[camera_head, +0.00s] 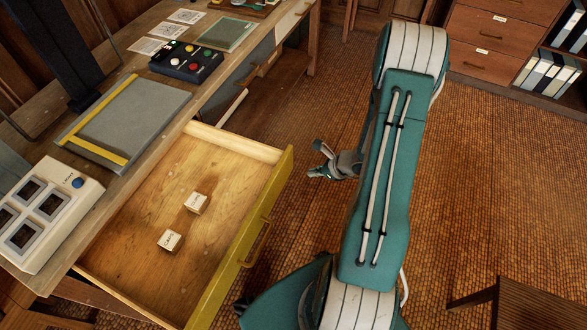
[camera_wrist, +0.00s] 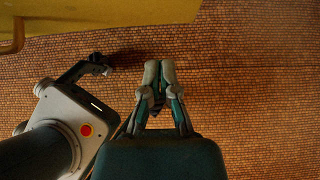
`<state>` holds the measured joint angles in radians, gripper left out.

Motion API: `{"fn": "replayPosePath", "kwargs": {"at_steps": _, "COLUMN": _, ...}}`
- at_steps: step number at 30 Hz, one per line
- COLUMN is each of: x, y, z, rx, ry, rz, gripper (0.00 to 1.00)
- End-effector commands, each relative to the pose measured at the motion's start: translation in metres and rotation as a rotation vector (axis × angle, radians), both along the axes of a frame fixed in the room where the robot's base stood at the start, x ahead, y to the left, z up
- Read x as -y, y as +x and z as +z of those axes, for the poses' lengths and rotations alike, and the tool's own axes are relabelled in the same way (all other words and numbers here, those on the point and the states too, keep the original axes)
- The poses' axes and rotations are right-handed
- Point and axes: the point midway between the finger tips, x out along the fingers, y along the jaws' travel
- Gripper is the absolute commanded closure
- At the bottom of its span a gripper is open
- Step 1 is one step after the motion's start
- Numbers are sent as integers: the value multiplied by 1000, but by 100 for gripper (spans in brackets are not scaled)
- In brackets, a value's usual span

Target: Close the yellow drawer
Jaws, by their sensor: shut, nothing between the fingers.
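The yellow drawer (camera_head: 240,235) is pulled well out of the wooden desk in the head view. Its yellow front faces right and carries a yellow handle (camera_head: 257,243). Two small white labelled blocks, one nearer the middle (camera_head: 195,203) and one nearer the front (camera_head: 170,241), lie on its bare wooden floor. My gripper (camera_head: 316,160) is to the right of the drawer's far front corner, apart from it. In the wrist view my gripper (camera_wrist: 159,68) is shut and empty, with the yellow drawer front (camera_wrist: 110,12) at the upper left.
On the desk are a grey board with a yellow strip (camera_head: 125,120), a white box with several dark panels (camera_head: 45,215) and a dark button box (camera_head: 187,61). A wooden cabinet (camera_head: 490,40) stands at the back right. A wooden stool (camera_head: 515,305) is at the lower right. Tiled floor between is clear.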

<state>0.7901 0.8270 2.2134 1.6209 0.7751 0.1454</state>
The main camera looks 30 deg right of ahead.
Motion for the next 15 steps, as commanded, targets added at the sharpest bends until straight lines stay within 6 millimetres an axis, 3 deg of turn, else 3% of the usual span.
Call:
{"fn": "replayPosePath", "kwargs": {"at_steps": 6, "x": -19, "y": 24, "z": -30, "rx": -2, "ry": 1, "rz": 4, "gripper": 100}}
{"fn": "replayPosePath", "kwargs": {"at_steps": 15, "x": -39, "y": 53, "z": -27, "rx": 1, "ry": -2, "rz": 2, "gripper": 100}}
